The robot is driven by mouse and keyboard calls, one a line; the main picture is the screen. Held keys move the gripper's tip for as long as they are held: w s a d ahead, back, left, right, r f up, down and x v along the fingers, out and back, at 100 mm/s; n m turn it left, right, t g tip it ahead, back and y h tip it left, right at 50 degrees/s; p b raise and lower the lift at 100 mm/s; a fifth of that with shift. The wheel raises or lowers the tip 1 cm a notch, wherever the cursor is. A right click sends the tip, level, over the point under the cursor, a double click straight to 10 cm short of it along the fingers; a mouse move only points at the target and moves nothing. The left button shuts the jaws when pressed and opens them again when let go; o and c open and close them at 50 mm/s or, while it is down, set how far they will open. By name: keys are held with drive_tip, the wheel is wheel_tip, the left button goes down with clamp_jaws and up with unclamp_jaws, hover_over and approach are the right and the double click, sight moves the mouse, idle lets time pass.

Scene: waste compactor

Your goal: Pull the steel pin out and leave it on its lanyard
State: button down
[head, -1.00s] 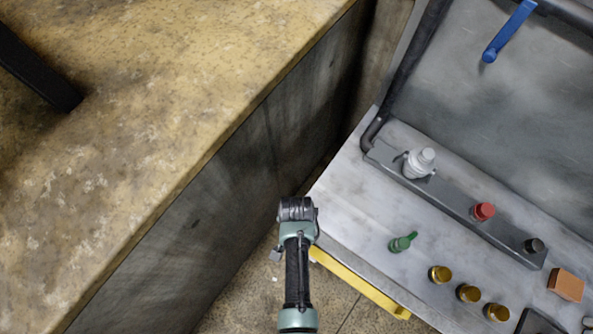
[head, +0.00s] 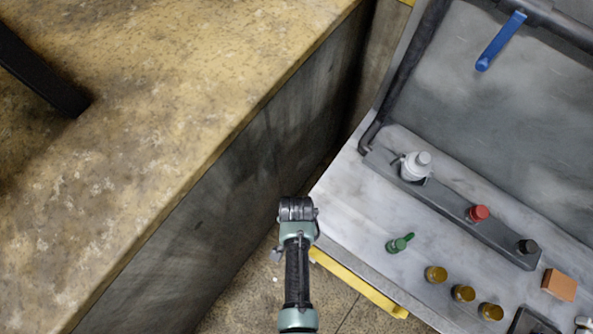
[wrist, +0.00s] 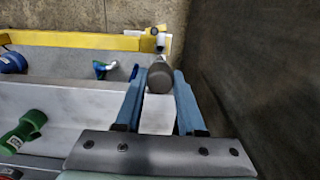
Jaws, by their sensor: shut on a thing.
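My gripper (wrist: 160,72) shows in the wrist view with its two blue fingers closed on a grey, rounded metal piece, which looks like the head of the steel pin (wrist: 160,80). The rest of the pin is hidden behind this head, so I cannot tell how far it sits in anything. I cannot make out the lanyard. In the head view my arm reaches up at the lower middle, beside the machine's near left corner, and the fingers and pin are hidden there.
The machine's pale bench (head: 345,205) carries a green valve (head: 399,243), brass knobs (head: 463,293), a red button (head: 478,213) and a white fitting (head: 415,166). A yellow bar (head: 360,284) edges it. A dark wall (head: 230,200) stands close on the left. A blue lever (head: 500,42) hangs at the back.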

drive_tip(key=shift+r+p, duration=2.8)
drive_tip(key=shift+r, duration=0.15)
drive_tip(key=shift+d, duration=0.1)
drive_tip(key=w+d+b, duration=0.4)
drive_tip(key=w+d, duration=0.1)
drive_tip(key=d, duration=0.6)
drive_tip(key=shift+w+d, duration=0.3)
idle(0.7)
drive_tip(key=shift+f, duration=0.2)
drive_tip(key=shift+f+b, duration=0.3)
drive_tip(key=shift+b, duration=0.05)
drive_tip(key=shift+c, duration=2.2)
unclamp_jaws()
